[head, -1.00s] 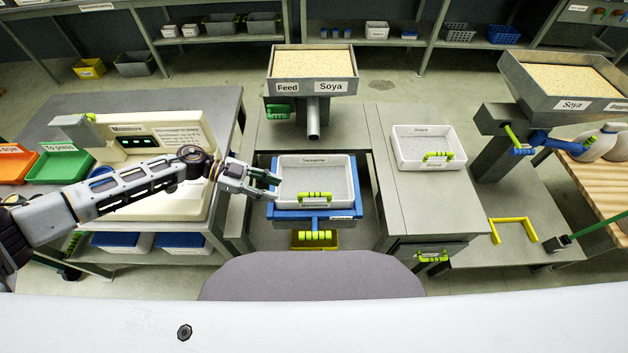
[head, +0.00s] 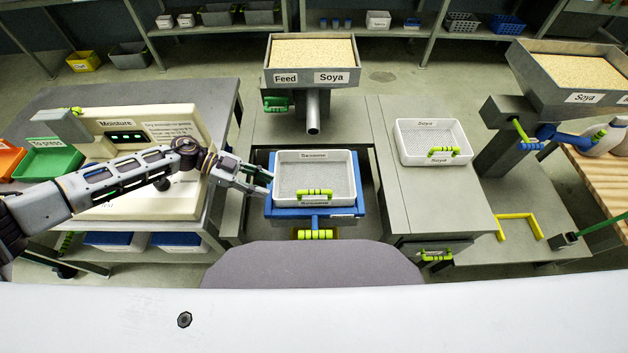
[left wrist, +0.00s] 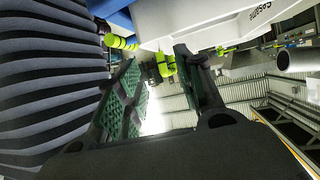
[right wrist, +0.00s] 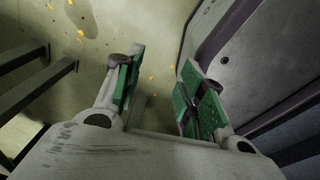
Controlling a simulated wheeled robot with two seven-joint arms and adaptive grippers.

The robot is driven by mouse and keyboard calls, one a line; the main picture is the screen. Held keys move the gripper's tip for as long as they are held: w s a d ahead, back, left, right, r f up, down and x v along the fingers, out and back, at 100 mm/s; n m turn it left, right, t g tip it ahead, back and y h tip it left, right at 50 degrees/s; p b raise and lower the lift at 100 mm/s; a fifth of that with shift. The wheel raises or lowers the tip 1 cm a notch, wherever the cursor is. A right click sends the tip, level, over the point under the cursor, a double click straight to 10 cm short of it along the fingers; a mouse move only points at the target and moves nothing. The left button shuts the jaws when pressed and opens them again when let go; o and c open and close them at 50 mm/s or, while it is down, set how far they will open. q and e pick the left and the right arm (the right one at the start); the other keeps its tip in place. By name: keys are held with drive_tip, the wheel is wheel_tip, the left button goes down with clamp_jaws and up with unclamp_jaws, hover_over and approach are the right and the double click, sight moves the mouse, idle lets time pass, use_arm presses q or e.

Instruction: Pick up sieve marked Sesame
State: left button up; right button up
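The white mesh sieve marked Sesame (head: 296,183) sits on a blue frame (head: 361,205) at the middle table. It has a yellow-green handle (head: 314,193) at its near side. My left gripper (head: 270,181) is open beside the sieve's left edge in the head view, with no grip on it. Whether a fingertip touches the rim I cannot tell. In the left wrist view the open fingers (left wrist: 158,75) point up toward the sieve's white wall (left wrist: 185,22) with its Sesame label. My right gripper (right wrist: 157,82) is open and empty over the floor, outside the head view.
Another white sieve (head: 409,150), marked Soya, lies to the right. A Soya feed hopper (head: 312,80) with a spout stands behind the Sesame sieve. A moisture meter (head: 190,118) is behind my left arm.

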sight(302, 199)
use_arm(q)
drive_tip(key=shift+x, duration=3.95)
drive_tip(key=shift+s+d, duration=0.1)
drive_tip(key=shift+d, duration=0.05)
drive_tip(key=shift+x, duration=2.45)
drive_tip(key=shift+c, duration=0.2)
clamp_jaws()
